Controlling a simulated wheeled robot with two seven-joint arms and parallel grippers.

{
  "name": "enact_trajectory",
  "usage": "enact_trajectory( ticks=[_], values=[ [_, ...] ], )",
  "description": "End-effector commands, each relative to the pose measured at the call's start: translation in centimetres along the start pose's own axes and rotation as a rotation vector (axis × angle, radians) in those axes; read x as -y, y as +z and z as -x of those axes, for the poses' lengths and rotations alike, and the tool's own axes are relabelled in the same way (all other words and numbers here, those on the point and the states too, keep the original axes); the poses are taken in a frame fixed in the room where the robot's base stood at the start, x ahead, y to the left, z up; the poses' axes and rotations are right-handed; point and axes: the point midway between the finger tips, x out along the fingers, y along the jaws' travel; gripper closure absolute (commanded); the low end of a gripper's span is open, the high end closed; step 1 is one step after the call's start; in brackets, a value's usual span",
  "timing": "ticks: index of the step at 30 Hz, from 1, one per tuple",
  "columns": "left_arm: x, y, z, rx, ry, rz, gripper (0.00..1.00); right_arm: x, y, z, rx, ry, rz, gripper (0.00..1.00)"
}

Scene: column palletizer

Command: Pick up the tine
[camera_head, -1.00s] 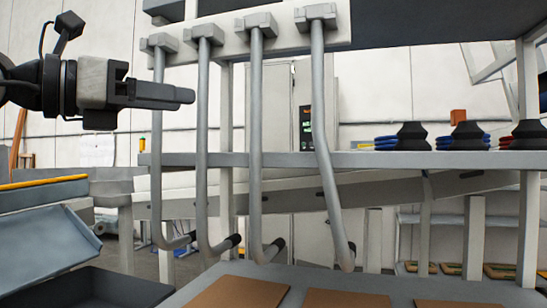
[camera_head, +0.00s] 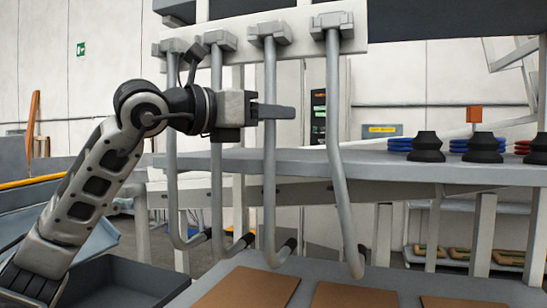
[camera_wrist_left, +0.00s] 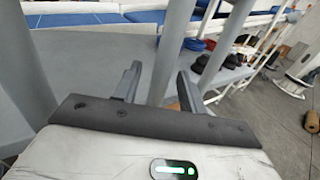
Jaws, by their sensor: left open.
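Several grey metal tines with hooked, dark-tipped lower ends hang in a row from a light bar at the top of the rack in the head view. My left gripper (camera_head: 278,112) is level at the upper part of the third tine (camera_head: 269,170) from the left, and its near finger crosses in front of that tine. In the left wrist view the two fingers (camera_wrist_left: 160,88) are apart, and a tine (camera_wrist_left: 172,45) stands between them or just beyond their tips. Contact cannot be told. The fourth tine (camera_head: 338,170) hangs to the right, clear of the gripper.
A grey shelf (camera_head: 400,165) runs behind the tines, with black cone-shaped cups (camera_head: 428,147) and blue rings at right. Brown flat sheets (camera_head: 355,295) lie on the table below. Neighbouring tines (camera_head: 217,165) hang close on the left. A dark bin (camera_head: 115,285) sits low at left.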

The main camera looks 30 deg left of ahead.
Motion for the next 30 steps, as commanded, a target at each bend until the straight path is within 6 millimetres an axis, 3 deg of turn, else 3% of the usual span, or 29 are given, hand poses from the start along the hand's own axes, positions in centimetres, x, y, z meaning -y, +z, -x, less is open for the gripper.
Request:
enact_trajectory(
  ticks=[8,12,13,30],
  values=[
    [-0.02,-0.05,-0.45,0.001,0.001,-0.001,0.59,-0.09,0.09,-0.03,0.003,0.0,0.009,0.57],
    [-0.02,-0.05,-0.43,0.001,0.001,-0.001,0.95,-0.07,0.08,-0.03,0.003,0.0,0.008,0.57],
    [-0.02,-0.05,-0.43,0.001,0.001,-0.001,1.0,-0.06,0.08,-0.03,0.003,0.0,0.008,0.57],
    [-0.02,-0.06,-0.41,0.0,0.001,-0.001,1.0,0.03,-0.22,-0.01,-0.004,-0.001,0.002,0.57]
  ],
)
